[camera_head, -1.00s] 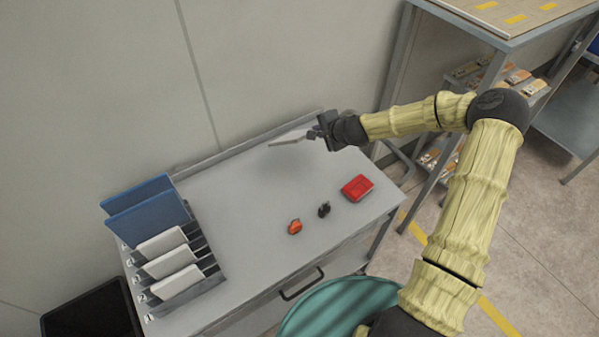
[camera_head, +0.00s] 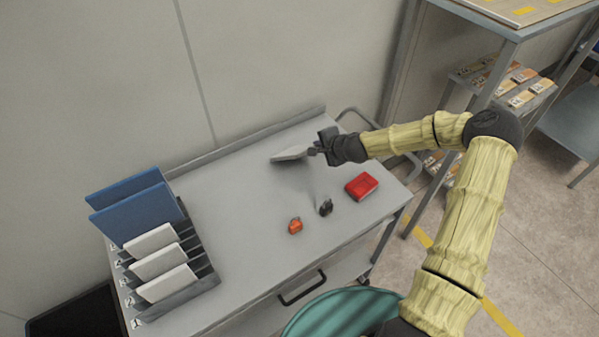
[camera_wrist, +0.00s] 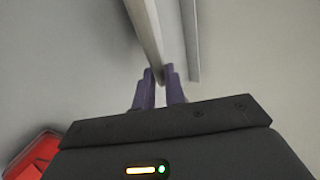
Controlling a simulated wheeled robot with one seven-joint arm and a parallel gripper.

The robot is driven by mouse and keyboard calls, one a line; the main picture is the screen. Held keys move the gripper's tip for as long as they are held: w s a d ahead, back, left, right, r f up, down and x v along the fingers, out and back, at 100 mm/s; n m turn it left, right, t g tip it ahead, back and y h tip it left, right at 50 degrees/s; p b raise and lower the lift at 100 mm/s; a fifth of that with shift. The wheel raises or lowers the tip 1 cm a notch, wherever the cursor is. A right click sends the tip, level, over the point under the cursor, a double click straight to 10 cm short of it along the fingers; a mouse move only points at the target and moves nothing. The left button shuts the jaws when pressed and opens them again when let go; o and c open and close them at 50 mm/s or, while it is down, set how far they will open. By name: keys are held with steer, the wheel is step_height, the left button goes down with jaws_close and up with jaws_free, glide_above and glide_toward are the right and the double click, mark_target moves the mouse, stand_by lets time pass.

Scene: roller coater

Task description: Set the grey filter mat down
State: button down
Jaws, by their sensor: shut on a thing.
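The grey filter mat (camera_head: 290,153) is a thin light grey panel over the back part of the grey cart top (camera_head: 250,200). My gripper (camera_head: 312,150) is shut on the mat's right end. In the wrist view the mat (camera_wrist: 146,30) shows edge-on, running up from between the purple fingertips (camera_wrist: 160,75). A faint shadow lies near the mat and gripper on the cart top. I cannot tell whether the mat touches the surface.
A rack (camera_head: 185,285) at the left holds several blue and white panels. An orange item (camera_head: 295,226), a black item (camera_head: 326,208) and a red box (camera_head: 361,186) lie on the cart's right half. A raised lip (camera_head: 250,140) runs along the back. The middle is clear.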

steer(key=c, duration=1.6)
jaws_free()
steer(key=p+v, duration=0.2)
steer(key=v, duration=0.6)
steer(key=shift+p, duration=0.3)
steer(key=r+p, duration=0.2)
steer(key=s+r+p, duration=0.1)
steer(key=r, duration=0.2)
steer(key=s+d+r+p, duration=0.1)
steer(key=r+p, duration=0.1)
steer(key=r, duration=0.1)
steer(key=shift+d+p, duration=0.1)
steer(key=shift+p, duration=0.2)
steer(key=shift+w, duration=0.1)
